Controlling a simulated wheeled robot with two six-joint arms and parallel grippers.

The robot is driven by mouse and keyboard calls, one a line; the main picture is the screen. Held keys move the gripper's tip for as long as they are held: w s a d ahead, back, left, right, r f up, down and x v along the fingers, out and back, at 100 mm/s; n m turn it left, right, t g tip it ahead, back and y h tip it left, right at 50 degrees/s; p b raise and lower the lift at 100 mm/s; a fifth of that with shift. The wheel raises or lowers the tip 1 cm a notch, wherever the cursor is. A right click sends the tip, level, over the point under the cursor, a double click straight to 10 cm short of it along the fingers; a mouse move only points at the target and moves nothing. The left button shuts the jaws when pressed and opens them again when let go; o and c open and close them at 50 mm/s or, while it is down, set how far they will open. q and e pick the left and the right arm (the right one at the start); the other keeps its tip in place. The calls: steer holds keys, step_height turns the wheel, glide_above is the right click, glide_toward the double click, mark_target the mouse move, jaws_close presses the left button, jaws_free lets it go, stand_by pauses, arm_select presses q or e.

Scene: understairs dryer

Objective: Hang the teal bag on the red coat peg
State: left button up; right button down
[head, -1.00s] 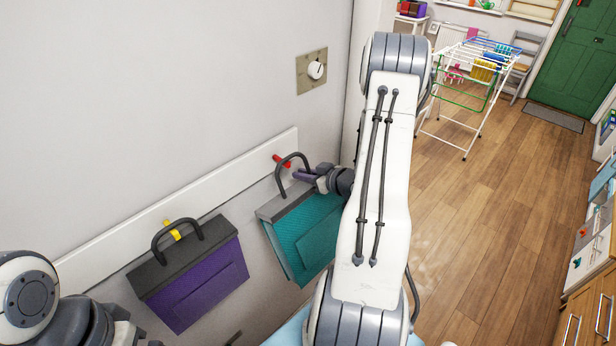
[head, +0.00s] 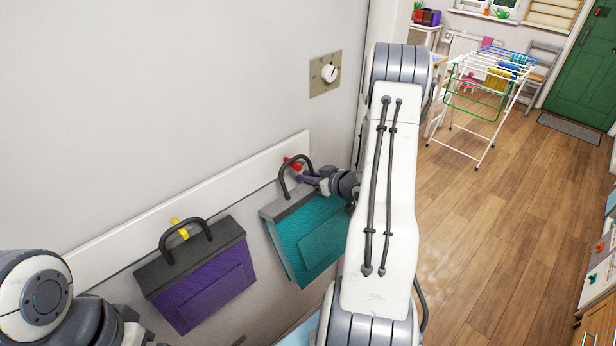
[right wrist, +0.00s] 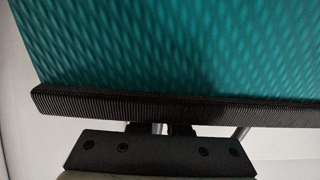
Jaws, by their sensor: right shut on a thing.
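The teal bag (head: 312,238) hangs tilted close to the wall in the head view, its dark handle (head: 297,158) arching up. My right gripper (head: 314,181) is shut on the right side of that handle. The red coat peg (head: 292,163) shows within the handle's loop; I cannot tell whether the handle is over it or only in front. In the right wrist view the bag's teal side (right wrist: 190,50) and a black ribbed band (right wrist: 180,108) fill the frame, hiding the fingertips. My left gripper (head: 135,332) is at the lower left edge, partly cut off.
A purple bag (head: 197,285) hangs by its handle at the yellow peg (head: 180,229), left of the teal bag. Both pegs are on a white wall board (head: 235,186). A dial switch (head: 326,73) is above. A drying rack (head: 485,95) stands far right on open floor.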

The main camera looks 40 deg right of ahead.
steer(key=c, duration=0.8)
jaws_free()
steer(key=shift+s+f, duration=0.1)
